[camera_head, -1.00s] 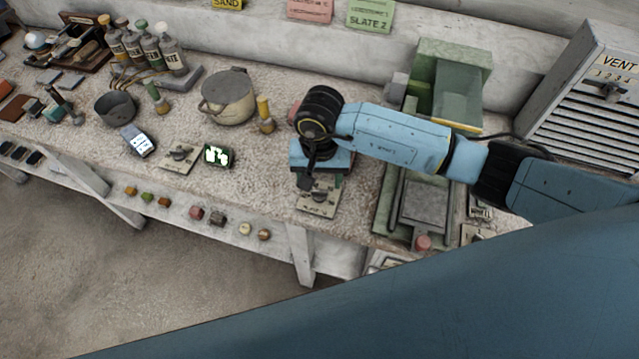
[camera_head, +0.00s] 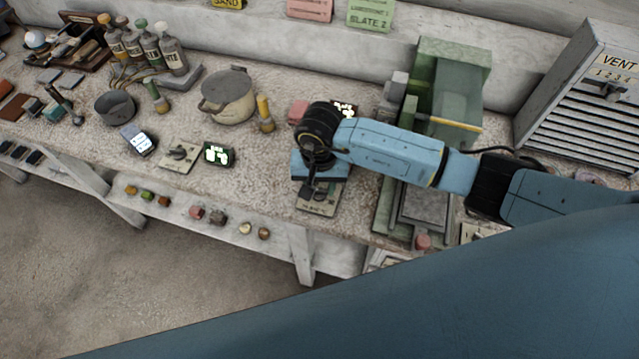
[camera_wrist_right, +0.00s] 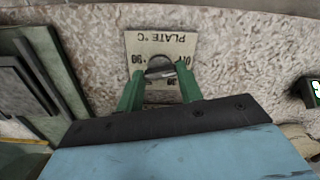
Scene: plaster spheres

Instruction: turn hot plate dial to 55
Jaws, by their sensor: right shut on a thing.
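The hot plate dial sits on a pale panel (camera_head: 320,205) at the front of the bench, below my right gripper. In the right wrist view the panel (camera_wrist_right: 160,42) reads "PLATE °C" upside down, with scale marks partly covered. The grey dial knob (camera_wrist_right: 160,66) is between the two green fingers of my right gripper (camera_wrist_right: 160,84), which is shut on it. In the head view the right gripper (camera_head: 309,188) reaches down onto the panel, and the wrist hides most of the knob. The dial's exact setting cannot be read. My left gripper is not in view.
A lit display (camera_head: 344,108) stands behind my wrist, its digits partly hidden. Another dial panel (camera_head: 178,156) and a lit green display (camera_head: 217,155) are to the left. A green machine (camera_head: 451,80) stands close on the right. A beige pot (camera_head: 228,98) is behind left.

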